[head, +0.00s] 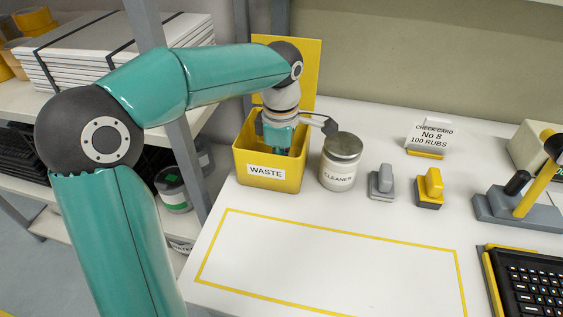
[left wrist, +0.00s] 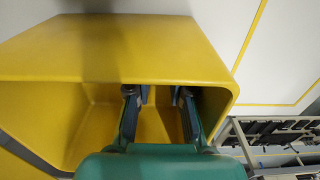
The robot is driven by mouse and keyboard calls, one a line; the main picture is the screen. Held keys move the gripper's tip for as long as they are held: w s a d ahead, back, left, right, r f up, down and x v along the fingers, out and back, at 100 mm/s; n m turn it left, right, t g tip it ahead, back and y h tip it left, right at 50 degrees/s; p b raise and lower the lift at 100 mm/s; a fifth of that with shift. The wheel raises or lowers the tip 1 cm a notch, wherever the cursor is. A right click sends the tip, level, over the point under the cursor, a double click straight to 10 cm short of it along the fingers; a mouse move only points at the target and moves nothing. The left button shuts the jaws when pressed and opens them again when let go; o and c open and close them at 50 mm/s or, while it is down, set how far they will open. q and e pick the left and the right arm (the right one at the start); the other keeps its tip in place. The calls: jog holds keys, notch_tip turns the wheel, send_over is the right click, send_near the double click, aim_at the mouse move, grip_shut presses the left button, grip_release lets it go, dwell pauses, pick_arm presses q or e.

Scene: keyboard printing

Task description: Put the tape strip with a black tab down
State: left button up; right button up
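My left gripper (head: 283,143) reaches down into the yellow bin marked WASTE (head: 268,171). In the left wrist view, the two fingers of the left gripper (left wrist: 160,98) stand apart inside the bin (left wrist: 120,48), with bare yellow wall between them. I see nothing held between the fingers. The tape strip with a black tab does not show in either view; the bin's front wall hides part of its inside in the head view. My right gripper is not in view.
A CLEANER jar (head: 341,161) stands close to the bin's right. Grey (head: 382,182) and yellow (head: 430,187) blocks, a check card (head: 431,137), a lever device (head: 520,205) and a black keyboard (head: 530,285) are further right. The yellow-outlined area (head: 330,262) is clear.

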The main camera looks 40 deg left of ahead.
pick_arm(q)
jog(key=shift+r, duration=0.1)
jog(key=shift+r+p, duration=0.3)
notch_tip(320, 180, up, 12)
jog(key=p, duration=0.3)
jog(key=shift+r, duration=0.2)
